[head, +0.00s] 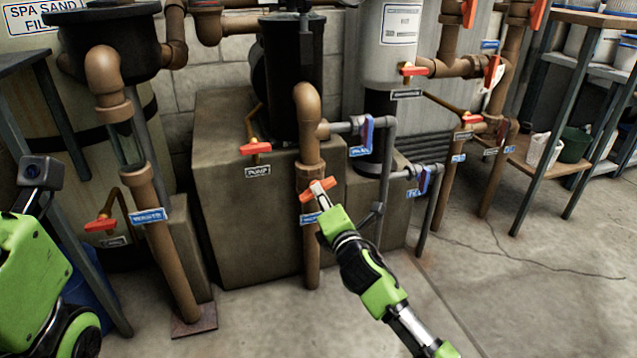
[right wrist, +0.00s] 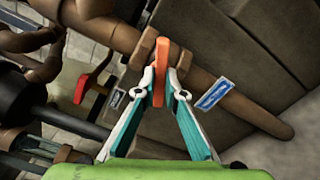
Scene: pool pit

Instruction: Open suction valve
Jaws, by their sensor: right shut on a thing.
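An orange valve handle (head: 307,196) sits on a brown vertical pipe (head: 311,262) at the centre of the head view. It lies slantwise across the pipe. My right gripper (head: 321,187) is shut on this handle. In the right wrist view the handle (right wrist: 161,68) stands between the two fingertips of the gripper (right wrist: 160,88), with a finger on each side. A blue label (right wrist: 214,93) is on the pipe beside the handle; its lettering is too small to read. My left gripper is out of view.
A concrete block (head: 240,220) stands behind. The floor (head: 500,300) at front right is clear.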

